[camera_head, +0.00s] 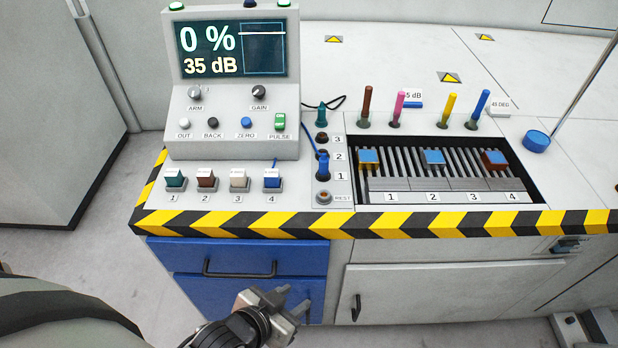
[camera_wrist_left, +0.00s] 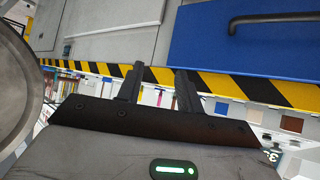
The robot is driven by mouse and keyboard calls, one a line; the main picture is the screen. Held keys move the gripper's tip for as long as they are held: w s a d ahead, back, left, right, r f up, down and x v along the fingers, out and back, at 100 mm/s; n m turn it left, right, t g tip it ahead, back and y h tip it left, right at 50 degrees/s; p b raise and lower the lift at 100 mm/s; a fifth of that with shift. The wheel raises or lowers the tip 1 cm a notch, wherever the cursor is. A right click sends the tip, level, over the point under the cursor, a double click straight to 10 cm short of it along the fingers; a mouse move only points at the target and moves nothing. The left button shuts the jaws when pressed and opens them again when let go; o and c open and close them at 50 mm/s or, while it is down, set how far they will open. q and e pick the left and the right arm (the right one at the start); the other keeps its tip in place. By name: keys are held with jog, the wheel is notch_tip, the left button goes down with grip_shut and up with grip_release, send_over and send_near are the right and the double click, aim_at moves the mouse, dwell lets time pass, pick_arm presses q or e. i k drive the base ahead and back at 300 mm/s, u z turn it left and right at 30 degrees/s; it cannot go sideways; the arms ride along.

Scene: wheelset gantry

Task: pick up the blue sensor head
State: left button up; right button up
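The likely blue sensor head (camera_head: 480,108) is a slim blue piece standing upright in a dark holder at the right end of a row behind the slotted recess. Brown (camera_head: 366,104), pink (camera_head: 398,106) and yellow (camera_head: 448,108) pieces of the same shape stand left of it. My left gripper (camera_head: 292,300) is in front of the bench, below the striped edge, far from the blue piece. In the left wrist view its two fingers (camera_wrist_left: 160,85) are apart with nothing between them. My right gripper is not in view.
The console (camera_head: 232,110) stands at the left of the bench. A blue plug (camera_head: 323,166) sits in the socket column. A blue round pot (camera_head: 537,141) and a slanted rod are at the right. The striped bench edge (camera_head: 300,225) and blue drawers (camera_head: 230,285) lie before my gripper.

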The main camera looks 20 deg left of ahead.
aim_at(272, 176)
jog(key=z, duration=0.75)
jog(key=i, duration=0.45)
jog(key=u, duration=2.65)
